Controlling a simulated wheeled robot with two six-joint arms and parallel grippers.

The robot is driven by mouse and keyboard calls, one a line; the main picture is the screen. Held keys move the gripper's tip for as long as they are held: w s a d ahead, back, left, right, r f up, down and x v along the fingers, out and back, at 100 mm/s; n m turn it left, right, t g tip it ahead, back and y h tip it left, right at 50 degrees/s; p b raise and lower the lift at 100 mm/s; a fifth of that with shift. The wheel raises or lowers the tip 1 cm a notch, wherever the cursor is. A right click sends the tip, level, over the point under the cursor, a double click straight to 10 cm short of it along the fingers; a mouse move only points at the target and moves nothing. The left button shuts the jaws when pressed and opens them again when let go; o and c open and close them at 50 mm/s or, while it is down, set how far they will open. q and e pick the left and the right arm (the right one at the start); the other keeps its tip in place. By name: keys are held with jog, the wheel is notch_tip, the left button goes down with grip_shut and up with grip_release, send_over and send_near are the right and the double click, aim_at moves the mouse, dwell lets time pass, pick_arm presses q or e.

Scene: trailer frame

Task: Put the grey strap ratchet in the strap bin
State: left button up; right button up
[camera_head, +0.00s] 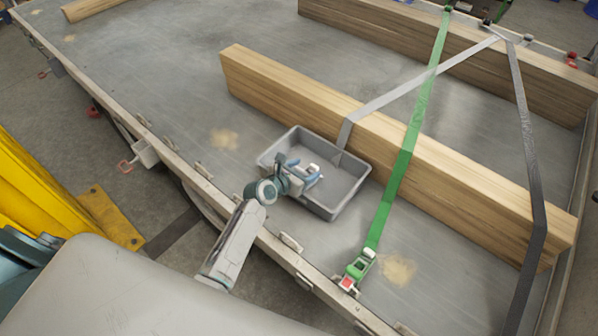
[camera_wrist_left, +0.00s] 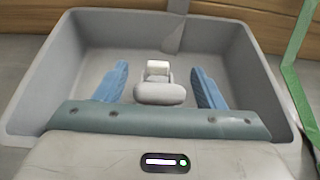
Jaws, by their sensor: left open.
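The strap bin (camera_head: 345,200) is a grey open tray on the trailer deck, against the near side of a long timber. My left gripper (camera_head: 307,172) is over and inside it, with its blue fingers spread open. The grey strap ratchet (camera_wrist_left: 158,92), a pale grey piece with a white roller, lies between the open fingers in the left wrist view. It shows small in the head view (camera_head: 313,169). It appears to be inside the bin; whether it touches the bin floor is hard to tell. The bin's walls (camera_wrist_left: 48,75) surround the fingers in the wrist view. My right gripper is not in view.
A grey strap (camera_head: 385,97) crosses the timber (camera_head: 300,90) and comes down at the bin's far side. A green strap (camera_head: 405,150) with a green ratchet (camera_head: 359,266) runs to the right of the bin. The deck left of the bin is clear.

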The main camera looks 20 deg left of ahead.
pick_arm(q)
jog(key=v, duration=1.2)
jog(key=shift+r, duration=0.2)
